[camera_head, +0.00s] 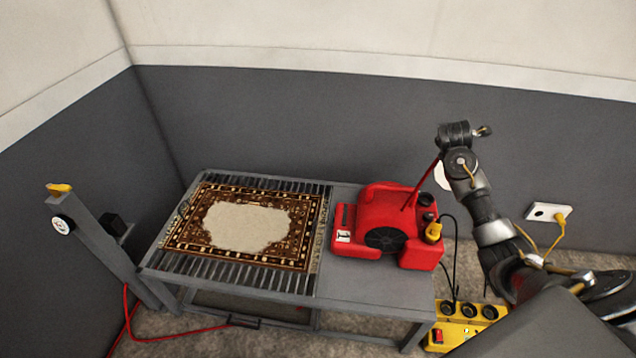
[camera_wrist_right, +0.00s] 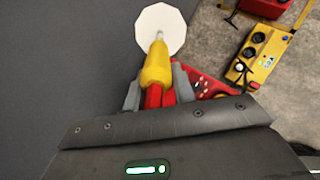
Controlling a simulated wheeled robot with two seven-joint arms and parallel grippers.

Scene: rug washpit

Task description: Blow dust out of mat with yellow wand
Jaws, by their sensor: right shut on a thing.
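A brown and cream patterned mat (camera_head: 250,222) lies flat on the slatted left part of a grey table (camera_head: 375,290). My right gripper (camera_wrist_right: 157,93) is shut on a wand (camera_wrist_right: 156,66) with a yellow section, a red part between the fingers and a pale disc (camera_wrist_right: 165,22) at its far end. In the head view the disc (camera_head: 443,177) shows partly behind my right arm, and a thin red rod (camera_head: 420,187) slants down in front of the red machine. My right fingers are hard to make out there. The held wand is to the right of the mat, apart from it. My left gripper is not in view.
A red blower-like machine (camera_head: 385,222) stands on the table's right part. A yellow socket box (camera_head: 465,325) is on the floor at right, with cables. A grey post (camera_head: 95,245) with a yellow top stands at left. A red hose (camera_head: 175,338) lies on the floor. Walls close the back and left.

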